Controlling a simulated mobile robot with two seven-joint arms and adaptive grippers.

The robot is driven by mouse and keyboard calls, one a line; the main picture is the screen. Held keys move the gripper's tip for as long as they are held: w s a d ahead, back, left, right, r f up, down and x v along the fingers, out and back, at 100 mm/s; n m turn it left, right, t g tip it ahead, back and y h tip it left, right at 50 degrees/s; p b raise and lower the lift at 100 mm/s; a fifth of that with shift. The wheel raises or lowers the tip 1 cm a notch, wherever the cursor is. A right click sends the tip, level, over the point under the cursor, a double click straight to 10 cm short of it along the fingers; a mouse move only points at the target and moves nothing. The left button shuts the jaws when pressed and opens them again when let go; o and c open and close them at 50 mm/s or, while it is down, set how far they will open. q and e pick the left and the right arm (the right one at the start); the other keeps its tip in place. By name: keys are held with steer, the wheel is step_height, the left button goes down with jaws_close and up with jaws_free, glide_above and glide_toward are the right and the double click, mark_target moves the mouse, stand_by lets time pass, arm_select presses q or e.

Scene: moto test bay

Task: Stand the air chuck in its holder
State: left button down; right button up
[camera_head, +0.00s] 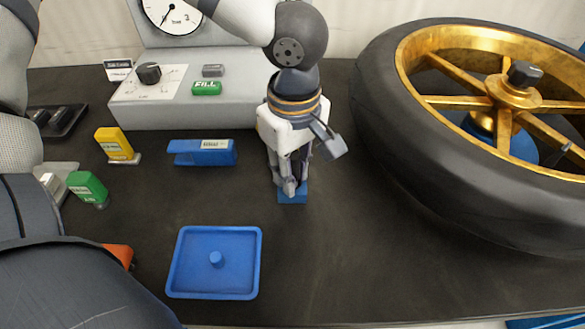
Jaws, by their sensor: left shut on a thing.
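My left gripper (290,188) points straight down in the middle of the bench, right of the blue tray. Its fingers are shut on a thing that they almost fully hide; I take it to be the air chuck. A small blue block (292,197) shows right at and below the fingertips. It looks like the holder, but its opening is hidden, and I cannot tell whether the chuck is inside it or only above it. My right gripper is not in view.
A gold-rimmed wheel with a black tyre (372,110) fills the right side. A grey gauge console (150,118) stands behind. A blue tray (258,268) with a peg, a blue labelled piece (185,158) and yellow (113,143) and green (88,187) pieces lie left. Bench right of the tray is clear.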

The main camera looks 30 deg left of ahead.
arm_select(q)
steer(key=shift+f, duration=0.1)
steer(key=c, duration=1.4)
jaws_free()
steer(key=shift+o, duration=0.2)
steer(key=o, duration=0.4)
steer(key=shift+r, duration=3.6)
